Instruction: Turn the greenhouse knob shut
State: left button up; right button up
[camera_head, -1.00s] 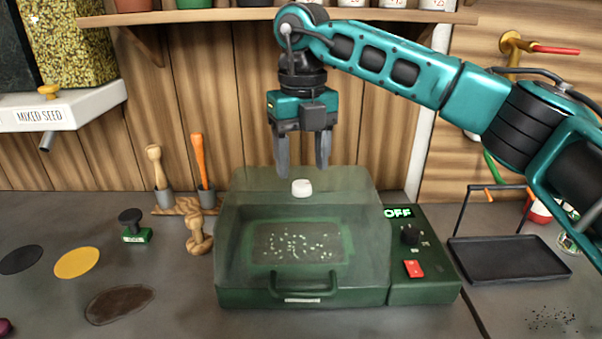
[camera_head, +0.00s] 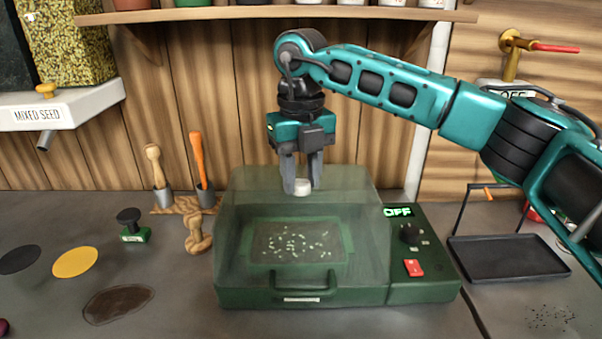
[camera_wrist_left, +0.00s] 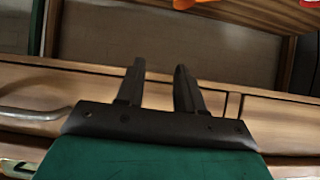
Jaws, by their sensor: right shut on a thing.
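The greenhouse (camera_head: 240,235) is a green box with a clear domed lid and a front handle, standing on the bench. Its white round knob (camera_head: 303,188) is on top of the lid. My right gripper (camera_head: 302,187) points down with its fingers shut on the knob, one on each side. The greenhouse's side panel has a lit OFF display (camera_head: 398,211), a black dial (camera_head: 409,234) and a red switch (camera_head: 414,268). My left gripper is not in the head view. In the left wrist view my left gripper (camera_wrist_left: 160,75) has its fingers apart with nothing between them.
A black tray (camera_head: 510,262) with an upright handle stands to the right. A green stamp (camera_head: 136,235), a wooden stamp (camera_head: 197,240) and tools in grey cups stand to the left. A shelf (camera_head: 180,17) with pots runs above.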

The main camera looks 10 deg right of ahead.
jog(key=c, duration=0.3)
jog(key=shift+r+n, duration=0.1)
jog(key=shift+n, duration=0.2)
jog(key=n+p, duration=0.1)
jog(key=n, duration=0.1)
jog(key=shift+n, duration=0.3)
jog(key=n+p, duration=0.1)
jog(key=n, duration=0.3)
jog(key=shift+n, duration=0.3)
jog(key=n+p, duration=0.1)
jog(key=n, duration=0.9)
